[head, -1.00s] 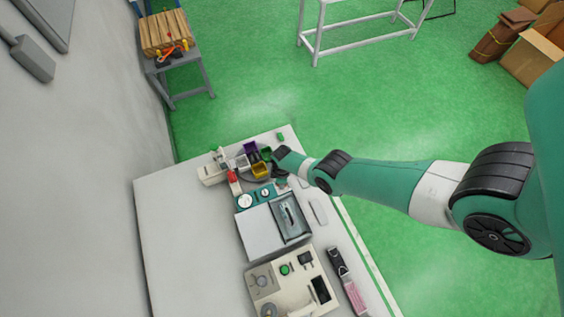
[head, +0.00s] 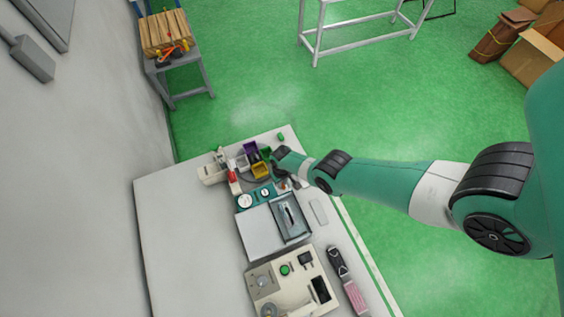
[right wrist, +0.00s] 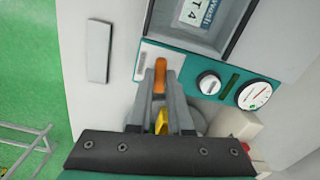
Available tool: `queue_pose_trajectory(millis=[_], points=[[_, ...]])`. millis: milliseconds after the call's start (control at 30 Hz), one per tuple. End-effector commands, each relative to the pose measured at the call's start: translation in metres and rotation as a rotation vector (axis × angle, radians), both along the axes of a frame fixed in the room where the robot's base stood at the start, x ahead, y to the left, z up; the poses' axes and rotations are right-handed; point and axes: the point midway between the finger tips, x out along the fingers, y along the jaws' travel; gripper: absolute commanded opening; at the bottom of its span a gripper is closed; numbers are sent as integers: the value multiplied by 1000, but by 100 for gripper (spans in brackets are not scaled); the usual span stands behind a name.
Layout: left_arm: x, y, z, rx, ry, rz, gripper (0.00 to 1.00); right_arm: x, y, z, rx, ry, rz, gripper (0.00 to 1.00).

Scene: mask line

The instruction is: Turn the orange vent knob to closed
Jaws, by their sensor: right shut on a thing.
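The orange vent knob (right wrist: 159,78) shows in the right wrist view as an upright orange bar in front of a white plate (right wrist: 151,57) on the teal panel (right wrist: 228,70). My right gripper (right wrist: 160,88) is shut on it, with one grey finger on each side. In the head view my right gripper (head: 283,174) is over the right end of the teal panel, and the knob is too small and covered to make out. Any marks for open or closed cannot be read. My left gripper is not in view.
Beside the knob are a small round dial (right wrist: 208,83) and a white gauge (right wrist: 253,95). A grey-framed box (head: 290,218) adjoins the panel. A yellow bin (head: 261,170) stands close to the gripper. A white block (head: 318,211) lies to the right. The table's left part is bare.

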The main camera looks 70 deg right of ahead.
Motion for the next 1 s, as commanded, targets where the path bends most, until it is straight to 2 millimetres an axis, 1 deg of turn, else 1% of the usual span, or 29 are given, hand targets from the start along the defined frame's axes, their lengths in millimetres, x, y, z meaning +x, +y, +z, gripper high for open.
queue_pose_trajectory(millis=[133,333,533,900,933,1000], points=[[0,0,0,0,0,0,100,0,0,0,-1,-1,-91,0],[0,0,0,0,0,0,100,0,0,0,-1,-1,-170,0],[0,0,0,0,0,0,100,0,0,-1,-1,-1,-203,0],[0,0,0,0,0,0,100,0,0,-1,-1,-2,-207,0],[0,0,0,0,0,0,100,0,0,-1,-1,-2,-207,19],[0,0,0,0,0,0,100,0,0,-1,-1,-1,-207,32]])
